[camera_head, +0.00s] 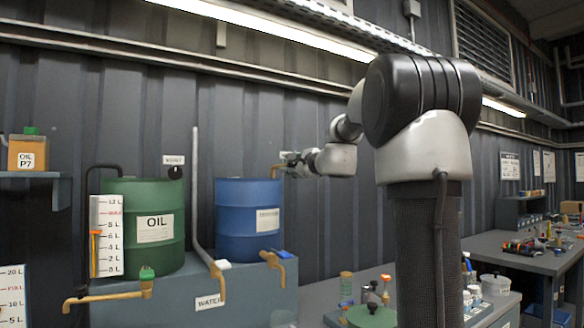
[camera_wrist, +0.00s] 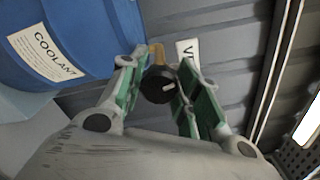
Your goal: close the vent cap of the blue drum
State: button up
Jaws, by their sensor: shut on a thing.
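The blue drum (camera_head: 247,220) stands on a blue-grey tank. In the wrist view the blue drum (camera_wrist: 75,40) fills the upper left and its label reads COOLANT. A black round vent cap (camera_wrist: 158,87) with a short white mark sits on a brass pipe (camera_wrist: 157,52); the mark points right and slightly up. In the head view the brass pipe (camera_head: 275,170) rises by the drum's top right edge, and the cap is hidden by my gripper (camera_head: 288,158). In the wrist view my gripper (camera_wrist: 164,78) has its green-padded fingers on both sides of the cap, shut on it.
A white label (camera_wrist: 187,52) starting with V is on the wall behind the cap. A green OIL drum (camera_head: 143,225) and a grey upright pipe (camera_head: 194,190) stand left of the blue drum. A brass tap (camera_head: 275,262) is below it. A cluttered bench (camera_head: 530,250) is at right.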

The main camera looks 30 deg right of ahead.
jog(key=shift+f+m, duration=0.1)
jog(key=shift+m, duration=1.4)
jog(key=o, duration=1.1)
jog(key=shift+c, duration=0.2)
jog(key=s, duration=1.2)
jog(key=shift+d, duration=0.25)
